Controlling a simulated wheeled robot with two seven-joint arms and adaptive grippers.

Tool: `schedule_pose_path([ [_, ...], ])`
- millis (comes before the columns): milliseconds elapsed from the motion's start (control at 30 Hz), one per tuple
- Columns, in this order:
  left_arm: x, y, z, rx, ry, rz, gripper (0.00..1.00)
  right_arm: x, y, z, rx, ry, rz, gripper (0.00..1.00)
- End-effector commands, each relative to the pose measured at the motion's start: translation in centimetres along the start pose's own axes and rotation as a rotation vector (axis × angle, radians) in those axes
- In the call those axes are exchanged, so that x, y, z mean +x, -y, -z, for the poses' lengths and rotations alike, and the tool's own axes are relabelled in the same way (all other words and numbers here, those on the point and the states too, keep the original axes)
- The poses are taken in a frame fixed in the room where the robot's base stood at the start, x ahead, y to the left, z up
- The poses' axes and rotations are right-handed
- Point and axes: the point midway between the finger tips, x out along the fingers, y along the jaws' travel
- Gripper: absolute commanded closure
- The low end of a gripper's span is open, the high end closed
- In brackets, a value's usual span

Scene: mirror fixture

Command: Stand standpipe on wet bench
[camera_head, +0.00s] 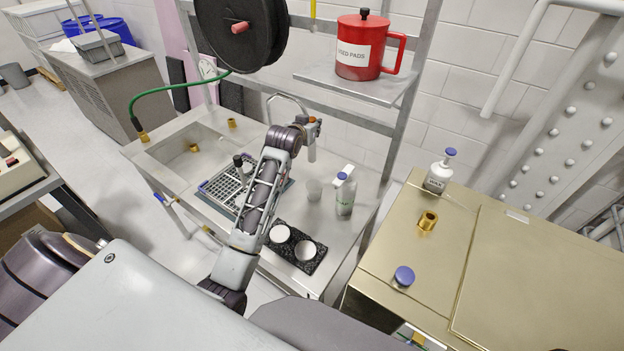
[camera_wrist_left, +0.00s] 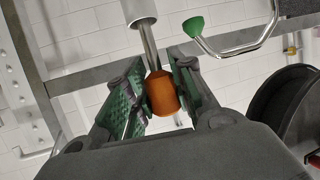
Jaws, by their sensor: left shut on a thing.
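The standpipe (camera_head: 311,150) is a slim grey pipe with an orange grip end. My left gripper (camera_head: 314,127) is shut on the orange part, above the back of the wet bench (camera_head: 325,235). The pipe hangs down from the fingers, seemingly clear of the bench top. In the left wrist view the orange end (camera_wrist_left: 163,94) sits between green finger pads, and the grey pipe with a wider sleeve extends beyond. The wet bench is a steel table with a sink basin at left. My right gripper is not in view.
A gooseneck tap (camera_head: 288,97) rises behind. A shelf with a red can (camera_head: 360,48) stands above. A brass-coloured cabinet (camera_head: 540,280) is right.

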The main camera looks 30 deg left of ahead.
Motion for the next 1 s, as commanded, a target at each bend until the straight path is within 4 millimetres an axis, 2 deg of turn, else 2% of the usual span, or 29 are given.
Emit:
schedule_pose_path([
  [167, 0.3, 0.0, -0.8, 0.0, 0.003, 0.0, 1.0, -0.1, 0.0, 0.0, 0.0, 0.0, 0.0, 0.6],
  [600, 2.2, 0.0, -5.4, 0.0, 0.001, 0.0, 1.0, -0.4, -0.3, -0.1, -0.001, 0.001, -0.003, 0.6],
  [1000, 2.4, 0.0, -5.8, 0.0, -0.001, 0.0, 1.0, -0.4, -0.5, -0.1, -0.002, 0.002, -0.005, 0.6],
])
